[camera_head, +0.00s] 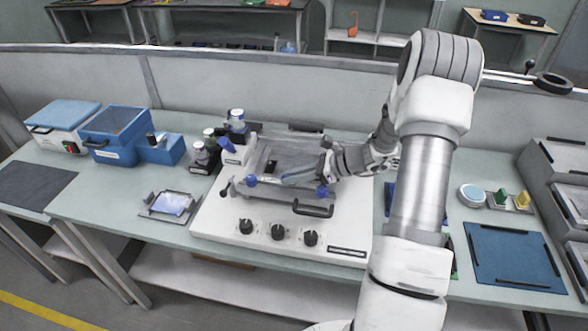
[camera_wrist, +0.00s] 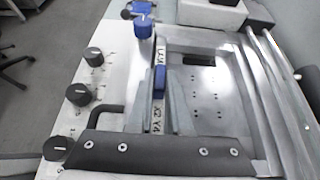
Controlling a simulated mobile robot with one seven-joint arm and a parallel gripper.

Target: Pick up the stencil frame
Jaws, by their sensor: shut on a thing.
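The stencil frame (camera_head: 290,157) is a grey metal rectangle on a white benchtop printer (camera_head: 225,215). In the wrist view the stencil frame (camera_wrist: 245,95) surrounds a grey plate with small holes. My gripper (camera_head: 318,176) comes in from the right over the printer. In the wrist view my gripper (camera_wrist: 161,105) has its two grey fingers on either side of a narrow strip with printed letters at the frame's near side, shut on it. The exact contact is partly hidden by the fingers.
Blue knobs (camera_head: 250,181) stand along the printer's near bar, with black dials (camera_head: 278,232) and a black handle (camera_head: 314,209) in front. Dark bottle holders (camera_head: 203,160) and blue boxes (camera_head: 115,132) stand left. A blue mat (camera_head: 512,257) lies right.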

